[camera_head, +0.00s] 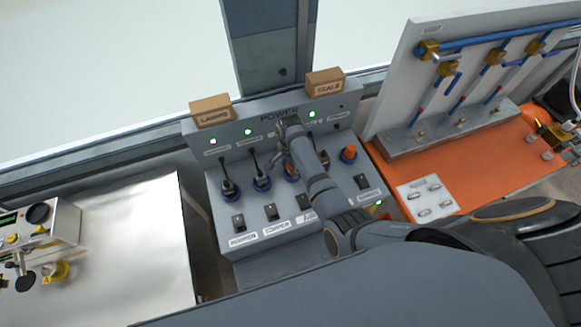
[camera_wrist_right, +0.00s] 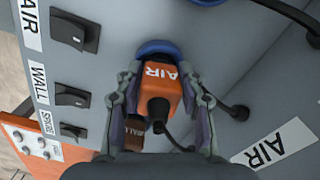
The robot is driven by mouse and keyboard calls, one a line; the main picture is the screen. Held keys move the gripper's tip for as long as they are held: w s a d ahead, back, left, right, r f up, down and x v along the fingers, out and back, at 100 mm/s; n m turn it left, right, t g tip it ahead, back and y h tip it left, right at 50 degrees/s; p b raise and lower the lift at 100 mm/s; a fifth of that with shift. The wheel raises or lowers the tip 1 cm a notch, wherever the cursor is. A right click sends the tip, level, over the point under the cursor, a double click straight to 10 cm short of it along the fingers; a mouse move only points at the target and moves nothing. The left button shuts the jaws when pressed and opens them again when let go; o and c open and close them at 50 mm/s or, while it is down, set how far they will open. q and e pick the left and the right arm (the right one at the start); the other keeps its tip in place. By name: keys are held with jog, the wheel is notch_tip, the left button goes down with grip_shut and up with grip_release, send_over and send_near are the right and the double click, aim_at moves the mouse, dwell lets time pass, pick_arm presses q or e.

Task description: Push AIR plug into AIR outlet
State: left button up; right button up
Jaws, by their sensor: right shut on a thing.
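The orange AIR plug (camera_wrist_right: 160,78) with its black cable shows in the right wrist view. My right gripper (camera_wrist_right: 161,88) is shut on it, with one finger on each side. The plug's front end is at the blue ring of the AIR outlet (camera_wrist_right: 157,48). The plug hides the outlet's opening, and I cannot tell how deep it sits. In the head view my right gripper (camera_head: 284,150) is at the row of outlets on the grey power panel (camera_head: 214,180), and my arm covers part of the row. My left gripper is not in view.
Other black plugs (camera_head: 229,189) with cables stand left of my gripper. An orange plug (camera_head: 348,152) stands to its right. Switches (camera_head: 271,212) line the panel's front. A metal table (camera_head: 140,240) is at left, an orange bench (camera_head: 465,165) at right.

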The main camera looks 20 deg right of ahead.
jog(key=shift+f, duration=0.2)
jog(key=o, duration=1.3)
jog(key=shift+o, duration=0.2)
notch_tip(320, 180, up, 8)
jog(key=shift+f, duration=0.2)
